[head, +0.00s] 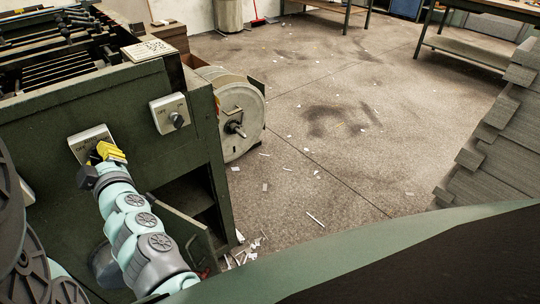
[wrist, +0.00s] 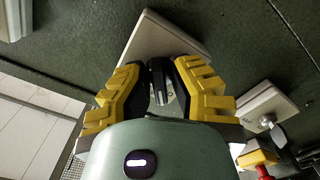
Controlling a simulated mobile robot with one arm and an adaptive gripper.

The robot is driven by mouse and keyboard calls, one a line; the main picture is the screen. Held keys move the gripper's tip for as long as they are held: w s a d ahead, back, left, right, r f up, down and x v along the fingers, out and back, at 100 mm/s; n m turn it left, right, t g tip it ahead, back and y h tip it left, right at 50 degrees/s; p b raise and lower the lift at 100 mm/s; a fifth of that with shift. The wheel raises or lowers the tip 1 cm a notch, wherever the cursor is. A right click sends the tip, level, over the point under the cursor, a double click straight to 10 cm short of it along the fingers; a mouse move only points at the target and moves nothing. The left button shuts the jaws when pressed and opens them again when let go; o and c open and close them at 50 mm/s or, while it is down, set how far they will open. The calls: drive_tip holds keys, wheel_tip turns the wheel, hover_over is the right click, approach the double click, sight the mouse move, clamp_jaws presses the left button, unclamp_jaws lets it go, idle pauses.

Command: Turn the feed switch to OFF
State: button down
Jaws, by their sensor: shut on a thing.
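A pale switch plate (head: 88,137) is on the green machine's front panel, with lettering too small to read fully. My gripper (head: 107,153) is at this plate and covers its knob in the head view. I cannot tell the knob's exact setting.
The green machine (head: 140,90) fills the left side, with an open lower door (head: 186,233). A large reel (head: 240,120) stands at its right. Stacked grey boards (head: 490,140) are at the far right. The floor (head: 330,130) between is mostly clear, with paper scraps.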

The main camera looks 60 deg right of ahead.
drive_tip(key=shift+s+d+f+n, duration=0.1)
drive_tip(key=shift+d+f+n, duration=0.1)
drive_tip(key=shift+f+n, duration=0.2)
idle(0.3)
drive_tip(key=c, duration=1.2)
unclamp_jaws()
drive_tip(key=shift+r, duration=0.15)
drive_tip(key=shift+o, duration=0.9)
drive_tip(key=shift+w+r, duration=0.2)
drive_tip(key=v, duration=0.7)
drive_tip(key=shift+s, duration=0.3)
drive_tip(key=shift+a+r, duration=0.1)
